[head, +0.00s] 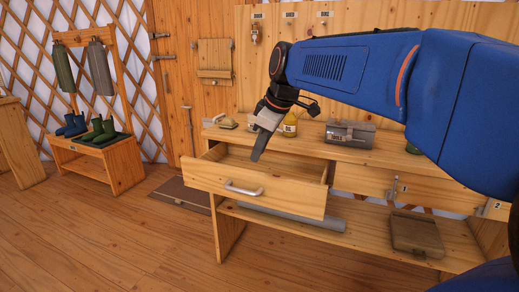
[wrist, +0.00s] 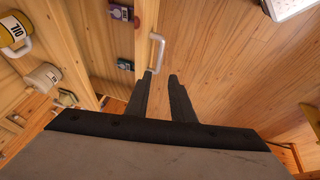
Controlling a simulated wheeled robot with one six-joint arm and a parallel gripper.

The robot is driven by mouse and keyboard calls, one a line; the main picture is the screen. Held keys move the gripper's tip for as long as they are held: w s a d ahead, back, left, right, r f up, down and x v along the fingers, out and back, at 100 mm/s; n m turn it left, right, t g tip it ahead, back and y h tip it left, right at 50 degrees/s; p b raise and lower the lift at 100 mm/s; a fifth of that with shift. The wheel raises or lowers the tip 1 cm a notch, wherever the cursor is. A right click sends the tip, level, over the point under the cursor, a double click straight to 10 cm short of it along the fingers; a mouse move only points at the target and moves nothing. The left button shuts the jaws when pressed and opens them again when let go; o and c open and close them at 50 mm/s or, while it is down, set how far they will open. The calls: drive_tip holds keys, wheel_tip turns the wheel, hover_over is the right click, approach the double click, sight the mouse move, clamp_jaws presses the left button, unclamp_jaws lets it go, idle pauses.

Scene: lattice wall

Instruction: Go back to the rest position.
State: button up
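My gripper (head: 261,148) hangs from my blue arm above the pulled-out wooden drawer (head: 265,197) in the head view. In the wrist view its two dark fingers (wrist: 162,76) stand apart with nothing between them. The drawer's pale handle (head: 243,188) shows beyond the fingertips in the wrist view (wrist: 156,51); the fingers look clear of it. In the head view one finger largely hides the other.
A boot rack (head: 95,155) stands at left. The floor (head: 130,235) in front is clear.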

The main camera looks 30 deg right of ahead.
idle(0.3)
drive_tip(key=s+a+f+m, duration=0.2)
drive_tip(key=s+f+m, duration=0.2)
drive_tip(key=s+f, duration=0.5)
drive_tip(key=s+a+f+m+h, duration=0.1)
drive_tip(key=s+a+f+m, duration=0.2)
drive_tip(key=s+f, duration=0.6)
drive_tip(key=shift+s+a+f+m, duration=0.15)
drive_tip(key=shift+s+f+m, duration=0.1)
drive_tip(key=shift+s+m, duration=0.3)
